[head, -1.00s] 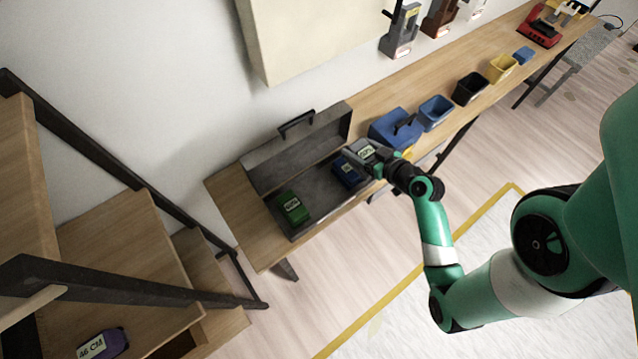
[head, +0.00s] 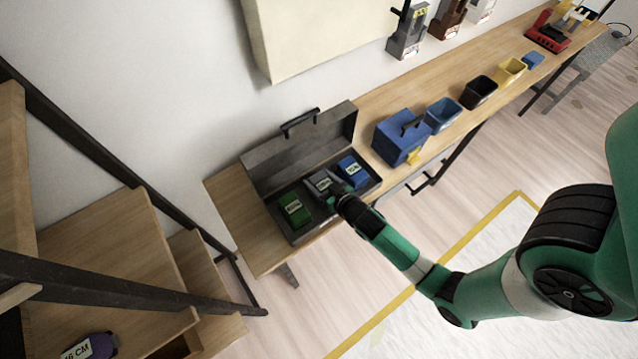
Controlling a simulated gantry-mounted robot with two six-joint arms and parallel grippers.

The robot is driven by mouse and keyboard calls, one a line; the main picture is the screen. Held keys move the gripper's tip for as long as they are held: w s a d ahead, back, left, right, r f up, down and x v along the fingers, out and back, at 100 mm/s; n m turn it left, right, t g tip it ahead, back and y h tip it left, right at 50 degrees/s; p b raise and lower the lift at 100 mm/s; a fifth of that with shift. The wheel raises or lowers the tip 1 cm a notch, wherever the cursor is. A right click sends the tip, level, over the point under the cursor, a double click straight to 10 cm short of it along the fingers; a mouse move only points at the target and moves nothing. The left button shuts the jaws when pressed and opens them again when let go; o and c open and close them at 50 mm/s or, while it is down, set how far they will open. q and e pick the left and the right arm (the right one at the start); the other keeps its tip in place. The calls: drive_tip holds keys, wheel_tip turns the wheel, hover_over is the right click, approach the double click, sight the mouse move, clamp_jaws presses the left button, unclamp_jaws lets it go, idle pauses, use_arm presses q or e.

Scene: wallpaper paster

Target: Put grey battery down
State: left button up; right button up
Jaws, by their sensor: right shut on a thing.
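The grey battery (head: 320,182) has a pale label and sits between the green and blue batteries in the open grey toolbox. My right gripper (head: 334,193) is shut on it at its near side. I cannot tell whether the battery touches the toolbox floor. The green battery (head: 292,209) lies at the left in the toolbox and the blue battery (head: 353,171) at the right. The toolbox (head: 277,214) stands on the wooden bench with its lid up against the wall side. My left gripper is not in view.
A blue case (head: 393,144) stands right of the toolbox on the bench (head: 232,205). Blue (head: 443,114), black (head: 478,92) and yellow (head: 511,70) bins follow along it. Wooden shelves with a dark metal frame (head: 105,165) fill the left side.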

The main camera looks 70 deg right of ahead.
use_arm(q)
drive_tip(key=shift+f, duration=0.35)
use_arm(e)
drive_tip(key=shift+f, duration=0.55)
drive_tip(key=shift+f, duration=0.2)
drive_tip(key=o, duration=1.5)
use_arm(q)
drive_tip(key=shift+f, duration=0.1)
use_arm(e)
drive_tip(key=shift+r, duration=0.1)
drive_tip(key=shift+s+r, duration=0.1)
drive_tip(key=shift+s, duration=0.05)
drive_tip(key=v, duration=1.1)
drive_tip(key=shift+s+a+r, duration=0.1)
drive_tip(key=shift+s+a, duration=0.15)
